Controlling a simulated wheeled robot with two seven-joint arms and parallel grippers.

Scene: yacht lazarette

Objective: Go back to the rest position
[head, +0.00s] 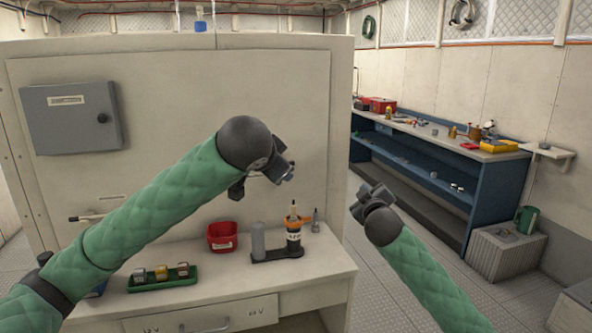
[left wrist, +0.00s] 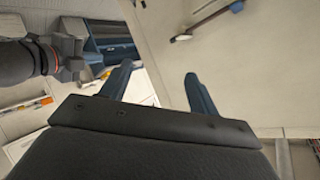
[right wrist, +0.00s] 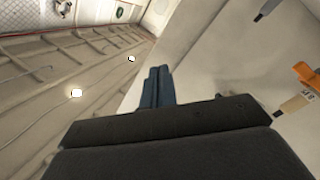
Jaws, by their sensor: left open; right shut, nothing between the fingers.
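My left arm, in green quilted sleeve, reaches in from the left of the head view. Its gripper (head: 284,173) hangs in the air in front of the cream panel, above the bench. In the left wrist view its two fingers (left wrist: 158,85) stand apart with nothing between them. My right gripper (head: 364,197) is raised in the air to the right of the bench, over the walkway. In the right wrist view its fingers (right wrist: 158,85) are together and hold nothing. Neither gripper touches anything that I can see.
On the bench (head: 215,300) stand a red bin (head: 222,237), a dark holder with an orange-collared bottle (head: 294,235), and a green tray (head: 140,286) with small parts under my left arm. A grey wall box (head: 72,117) is at left. A blue workbench (head: 425,170) stands right.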

